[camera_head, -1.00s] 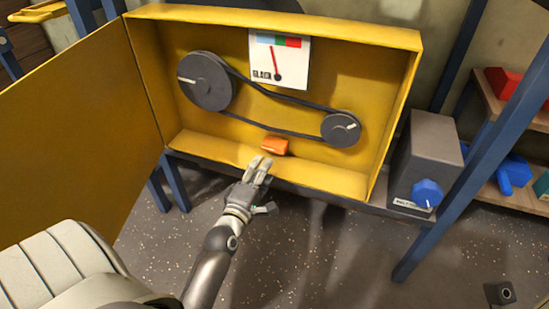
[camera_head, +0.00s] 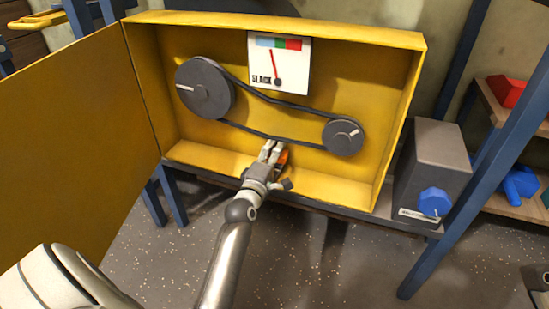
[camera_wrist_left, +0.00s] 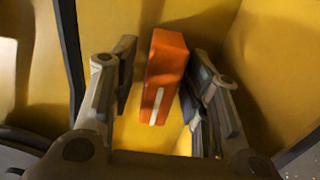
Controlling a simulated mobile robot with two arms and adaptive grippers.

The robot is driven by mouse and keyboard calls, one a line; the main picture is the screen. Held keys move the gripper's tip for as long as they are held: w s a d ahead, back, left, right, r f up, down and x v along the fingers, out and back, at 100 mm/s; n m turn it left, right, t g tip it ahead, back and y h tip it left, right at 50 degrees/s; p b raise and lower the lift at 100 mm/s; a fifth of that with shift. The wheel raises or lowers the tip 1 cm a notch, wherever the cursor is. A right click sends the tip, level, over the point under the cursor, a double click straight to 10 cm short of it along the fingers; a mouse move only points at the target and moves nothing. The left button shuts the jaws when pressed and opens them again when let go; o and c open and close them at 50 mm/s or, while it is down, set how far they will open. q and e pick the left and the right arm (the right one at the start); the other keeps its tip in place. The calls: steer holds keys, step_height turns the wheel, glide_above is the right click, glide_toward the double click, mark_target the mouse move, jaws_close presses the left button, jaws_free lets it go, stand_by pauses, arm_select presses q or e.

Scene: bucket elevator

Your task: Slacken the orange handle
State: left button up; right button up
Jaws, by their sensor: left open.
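The orange handle (camera_head: 283,157) sits low inside the yellow box, under the lower run of the belt. My left gripper (camera_head: 272,151) is at it and hides most of it in the head view. In the left wrist view the handle (camera_wrist_left: 165,75), with a white stripe, stands between the two fingers of my left gripper (camera_wrist_left: 160,88). The fingers are open, with a gap on the left side; on the right the finger is very close, and I cannot tell whether it touches. My right gripper is not in view.
The belt (camera_head: 265,97) runs around a large dark pulley (camera_head: 205,88) and a smaller one (camera_head: 343,138). A gauge (camera_head: 278,62) marked SLACK is on the back wall. The open yellow door (camera_head: 75,140) is at left. A grey box with a blue knob (camera_head: 434,202) stands at right.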

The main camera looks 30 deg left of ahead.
arm_select(q)
jaws_close()
stand_by(0.3)
